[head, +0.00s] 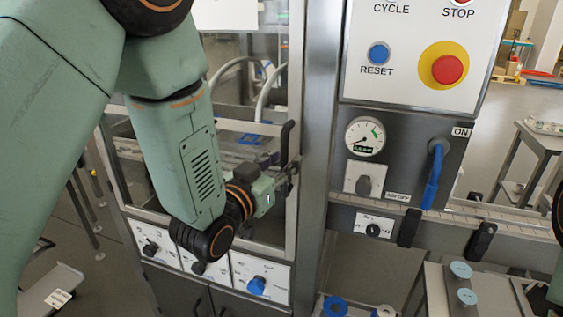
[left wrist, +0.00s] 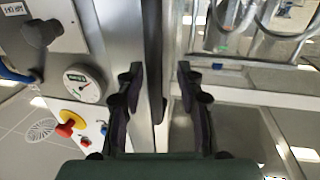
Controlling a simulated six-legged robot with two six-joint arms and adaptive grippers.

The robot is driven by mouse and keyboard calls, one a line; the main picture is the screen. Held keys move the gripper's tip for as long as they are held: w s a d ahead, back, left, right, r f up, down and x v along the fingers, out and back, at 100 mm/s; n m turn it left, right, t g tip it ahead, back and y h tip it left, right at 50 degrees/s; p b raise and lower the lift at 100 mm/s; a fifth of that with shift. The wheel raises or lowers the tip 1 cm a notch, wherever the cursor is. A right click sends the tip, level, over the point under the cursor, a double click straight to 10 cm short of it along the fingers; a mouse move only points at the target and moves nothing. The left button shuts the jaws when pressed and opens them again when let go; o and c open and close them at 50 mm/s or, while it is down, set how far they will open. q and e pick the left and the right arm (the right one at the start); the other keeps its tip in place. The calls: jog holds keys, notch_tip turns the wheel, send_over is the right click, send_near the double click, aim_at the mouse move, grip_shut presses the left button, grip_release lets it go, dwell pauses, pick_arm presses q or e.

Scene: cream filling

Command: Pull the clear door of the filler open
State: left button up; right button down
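The clear door (head: 292,215) of the filler has a metal frame and looks closed against the machine. Its black upright handle (head: 287,139) sits on the frame's right side; the handle also shows in the left wrist view (left wrist: 155,50). My left gripper (head: 291,168) is at the lower part of the handle. In the left wrist view its two black fingers (left wrist: 160,72) are apart, with the handle between them and nearer the left finger. I cannot tell whether a finger touches it. My right gripper is not in view.
Right of the door is a metal post (head: 318,120), then a control panel with a red stop button (head: 448,69), a gauge (head: 365,137) and a blue-handled lever (head: 433,180). Knobs (head: 257,285) line the panel below the door. A conveyor (head: 500,216) runs right.

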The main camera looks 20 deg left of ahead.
pick_arm(q)
jog(key=shift+w+d, duration=0.2)
jog(key=shift+d, duration=0.3)
jog(key=c, duration=0.4)
jog(key=shift+s+a, duration=0.15)
jog(key=shift+a, duration=0.2)
grip_shut()
jog(key=shift+d, duration=0.15)
